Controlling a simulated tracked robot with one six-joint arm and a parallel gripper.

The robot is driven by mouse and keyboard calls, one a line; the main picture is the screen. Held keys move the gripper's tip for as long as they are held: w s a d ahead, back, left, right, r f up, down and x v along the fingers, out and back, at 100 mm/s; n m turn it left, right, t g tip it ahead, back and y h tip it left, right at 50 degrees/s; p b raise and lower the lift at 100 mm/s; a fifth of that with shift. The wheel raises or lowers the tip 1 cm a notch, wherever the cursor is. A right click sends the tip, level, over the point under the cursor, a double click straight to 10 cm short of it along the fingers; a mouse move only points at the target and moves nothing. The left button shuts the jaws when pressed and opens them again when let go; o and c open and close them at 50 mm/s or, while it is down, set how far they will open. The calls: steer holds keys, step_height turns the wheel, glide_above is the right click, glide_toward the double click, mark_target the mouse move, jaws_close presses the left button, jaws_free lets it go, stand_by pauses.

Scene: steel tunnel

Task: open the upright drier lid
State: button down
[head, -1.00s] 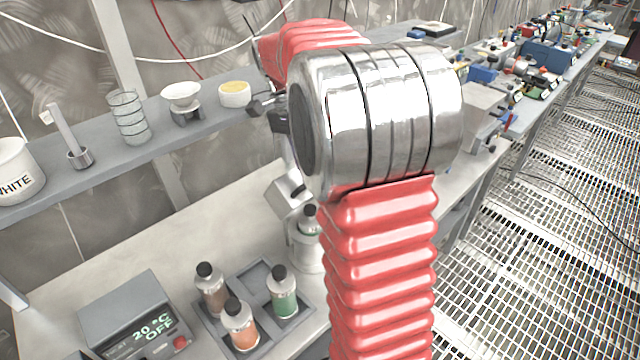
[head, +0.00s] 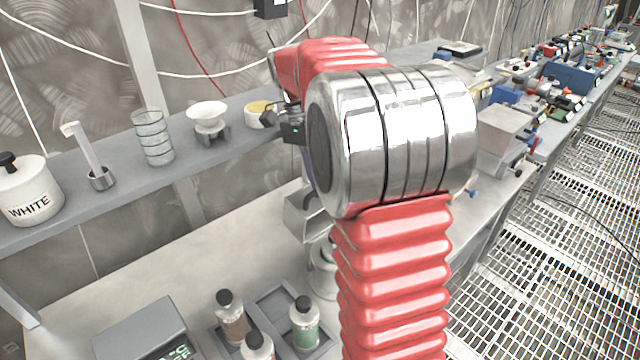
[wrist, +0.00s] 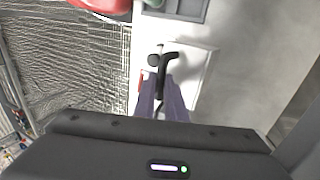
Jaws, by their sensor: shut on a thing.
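In the wrist view, my gripper (wrist: 161,103) reaches forward with its two purple-grey fingers. The fingers are shut on a black handle (wrist: 161,64) with a bent, T-like top. Behind the handle is a pale, square-edged panel (wrist: 200,72), which looks like the drier lid. I cannot tell whether it is lifted. In the head view, my red and silver arm hides the fingers and most of the drier.
On the shelf stand a WHITE pot (head: 30,195), a coiled glass vessel (head: 153,138) and a white bowl (head: 207,117). Below are a grey temperature box (head: 148,330) and several bottles in a tray (head: 272,300).

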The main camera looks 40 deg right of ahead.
steer(key=c, duration=1.8)
jaws_free()
steer(key=shift+r, duration=0.1)
steer(key=v, duration=1.3)
steer(key=shift+w+r, duration=0.2)
steer(key=shift+r, duration=0.05)
steer(key=shift+s+a, duration=0.1)
